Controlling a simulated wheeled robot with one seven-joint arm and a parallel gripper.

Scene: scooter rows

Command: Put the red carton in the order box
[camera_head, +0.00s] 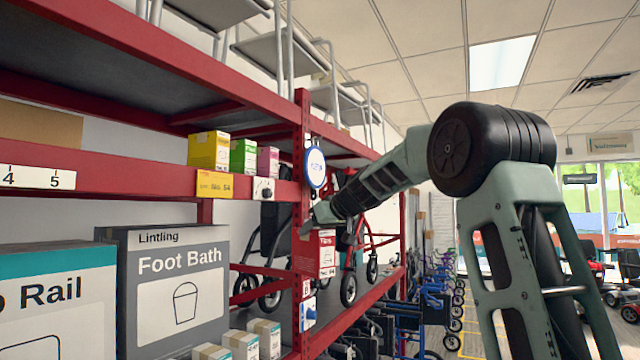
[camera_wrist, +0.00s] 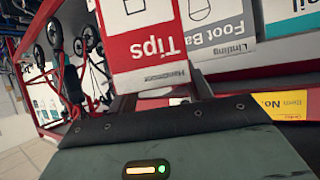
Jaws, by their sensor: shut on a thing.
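The red carton (camera_head: 328,258) has a white panel and hangs below my gripper (camera_head: 318,222) in the head view, in front of the red shelf rack. The wrist view shows it close up as a red and white box (camera_wrist: 150,45) marked "Tips", upside down in that picture. My gripper (camera_wrist: 160,95) is shut on this carton, with its fingers at the carton's near end. The order box cannot be made out in either view.
A red shelf rack (camera_head: 250,75) fills the left, with a Foot Bath box (camera_head: 178,285), several small white cartons (camera_head: 245,342) and small coloured boxes (camera_head: 209,150). A round blue-rimmed sign (camera_head: 315,168) hangs on its upright. Wheeled walkers (camera_head: 352,262) stand behind the carton.

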